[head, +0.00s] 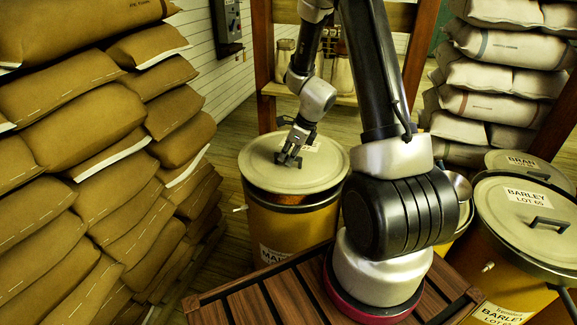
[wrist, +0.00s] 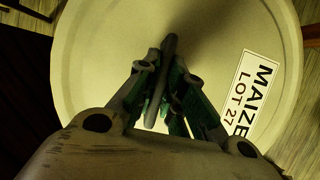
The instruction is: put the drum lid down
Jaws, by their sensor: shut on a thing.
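The drum lid (head: 262,176) is a round, pale olive disc at the middle of the head view, level over the maize drum (head: 300,229). My gripper (head: 290,158) is above it, shut on the lid's bar handle (wrist: 165,73). In the wrist view the lid (wrist: 95,45) fills most of the picture, with a "MAIZE LOT 27" label (wrist: 248,97) on the right. A dark band shows between the lid's edge and the yellow drum wall.
Brown sacks (head: 95,150) are stacked high at the left. A lidded barley drum (head: 500,250) and a bran drum (head: 527,163) stand at the right. Pale sacks (head: 500,75) rise behind them. A wooden shelf (head: 345,98) with jars is behind the maize drum.

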